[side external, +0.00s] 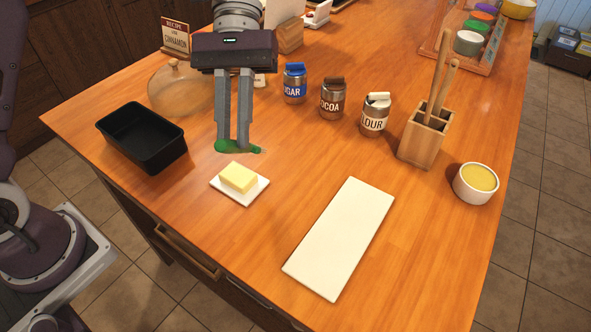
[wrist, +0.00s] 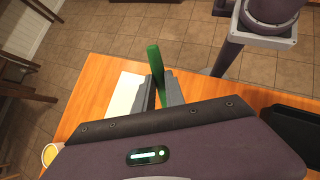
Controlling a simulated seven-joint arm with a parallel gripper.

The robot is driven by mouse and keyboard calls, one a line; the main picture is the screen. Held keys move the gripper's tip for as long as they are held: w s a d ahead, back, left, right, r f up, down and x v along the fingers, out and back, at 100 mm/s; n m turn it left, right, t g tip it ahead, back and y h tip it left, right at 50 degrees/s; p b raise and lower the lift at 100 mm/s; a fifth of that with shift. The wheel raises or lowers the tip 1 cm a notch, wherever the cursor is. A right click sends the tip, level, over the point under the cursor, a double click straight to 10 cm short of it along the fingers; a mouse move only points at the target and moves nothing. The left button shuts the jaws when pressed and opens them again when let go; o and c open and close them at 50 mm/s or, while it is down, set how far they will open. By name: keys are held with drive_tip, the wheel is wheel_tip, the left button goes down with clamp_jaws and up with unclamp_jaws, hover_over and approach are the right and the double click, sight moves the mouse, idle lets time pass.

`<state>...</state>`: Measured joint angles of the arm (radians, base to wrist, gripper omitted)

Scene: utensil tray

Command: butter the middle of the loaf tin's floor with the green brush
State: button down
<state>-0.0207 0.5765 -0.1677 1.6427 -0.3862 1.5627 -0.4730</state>
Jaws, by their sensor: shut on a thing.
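My gripper (side external: 233,143) points down over the wooden table, shut on the green brush (side external: 240,147). The brush lies across the fingertips, above the table behind the butter. It also shows in the wrist view (wrist: 155,62), between the fingers. The black loaf tin (side external: 158,159) stands at the left of the table in the side view, its inside open and empty-looking. The brush is apart from it, to its right. The tin shows partly at the right edge in the wrist view (wrist: 292,127). A butter block (side external: 239,178) sits on a small white dish (side external: 246,198) in front of my gripper.
A glass dome (side external: 171,91) stands just behind the tin. Sugar (side external: 294,84), cocoa (side external: 332,98) and flour (side external: 375,116) jars stand to the right. A white board (side external: 340,237), a wooden utensil holder (side external: 423,140) and a yellow-filled bowl (side external: 475,184) are further right.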

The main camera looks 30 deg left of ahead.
drive_tip(key=a+r+n+g+h, duration=0.1)
drive_tip(key=a+r+g, duration=0.1)
drive_tip(key=a+r, duration=0.15)
wheel_tip(320, 180, down, 6)
drive_tip(key=shift+s, duration=0.25)
drive_tip(key=shift+f, duration=0.65)
idle(1.5)
wheel_tip(320, 180, up, 7)
idle(0.7)
idle(0.3)
